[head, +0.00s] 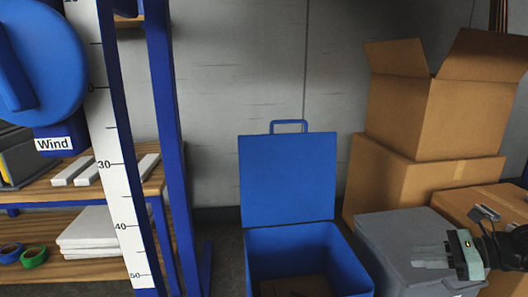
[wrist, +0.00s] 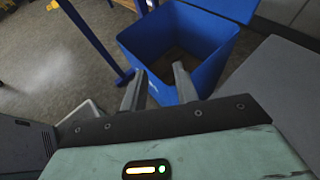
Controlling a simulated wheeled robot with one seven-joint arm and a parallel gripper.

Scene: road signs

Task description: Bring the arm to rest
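My gripper (head: 432,257) is at the lower right of the head view, pointing left above the grey box (head: 390,229). In the wrist view my gripper (wrist: 159,72) shows its two fingers apart, with nothing between them. It is open and empty. Past the fingertips stands a blue bin (head: 288,239), which also shows in the wrist view (wrist: 205,32). Its lid is raised upright, and the bin is to the left of my gripper in the head view. Most of my arm is outside the head view.
Open and closed cardboard boxes (head: 420,190) are stacked behind the grey box at the right. A blue-framed shelf (head: 162,120) with white blocks, tape rolls and a measuring strip (head: 110,150) stands at the left. Some floor is clear at the wrist view's upper left.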

